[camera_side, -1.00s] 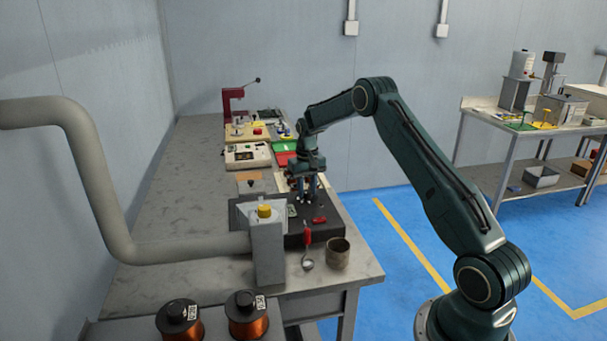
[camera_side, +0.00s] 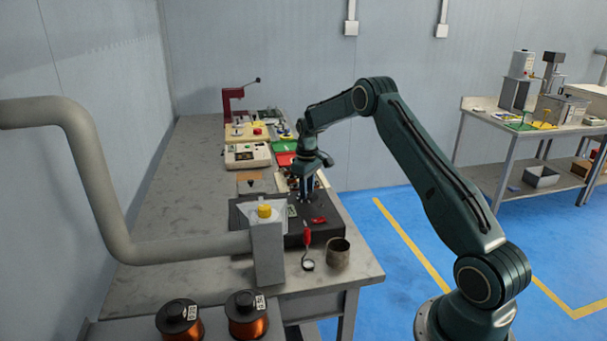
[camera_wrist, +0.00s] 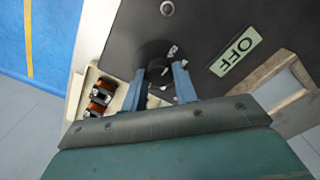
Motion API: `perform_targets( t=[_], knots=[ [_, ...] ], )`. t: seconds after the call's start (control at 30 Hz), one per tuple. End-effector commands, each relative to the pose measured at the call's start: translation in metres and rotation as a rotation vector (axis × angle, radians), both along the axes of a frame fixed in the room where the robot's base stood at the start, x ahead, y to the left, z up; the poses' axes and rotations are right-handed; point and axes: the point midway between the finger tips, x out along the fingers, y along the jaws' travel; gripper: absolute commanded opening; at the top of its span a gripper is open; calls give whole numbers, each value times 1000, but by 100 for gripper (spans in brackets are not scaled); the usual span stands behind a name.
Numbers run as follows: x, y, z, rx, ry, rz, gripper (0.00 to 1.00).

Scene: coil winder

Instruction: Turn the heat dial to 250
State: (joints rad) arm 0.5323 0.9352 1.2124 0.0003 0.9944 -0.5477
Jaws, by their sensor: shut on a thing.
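My gripper (camera_wrist: 160,80) points down at the dark panel of a black box (camera_side: 272,238) on the bench. In the wrist view its two blue-grey fingers are shut on a round black dial (camera_wrist: 153,50). Small white markings show around the dial, too small and partly covered to read, so I cannot tell its setting. A pale green OFF label (camera_wrist: 237,56) is on the panel, rotated in this view. In the side view my gripper (camera_side: 307,202) hides the dial.
A red switch (camera_side: 319,219) is on the box near my gripper. A red-handled tool (camera_side: 307,237) and a metal cup (camera_side: 338,253) are at the front. A yellow-capped grey post (camera_side: 267,255) stands front left. Orange-brown coils (camera_wrist: 101,95) lie in a tray beside the panel.

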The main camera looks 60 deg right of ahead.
Motion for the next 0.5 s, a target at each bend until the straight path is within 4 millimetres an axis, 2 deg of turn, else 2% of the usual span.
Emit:
perform_targets(
  t=[0.27,0.3,0.4,0.5],
  knots=[
    [1,0,2,-2,-4,2,6],
    [1,0,2,-2,-4,2,32],
    [1,0,1,-2,-3,1,50],
    [1,0,1,-1,-2,1,50]
  ],
)
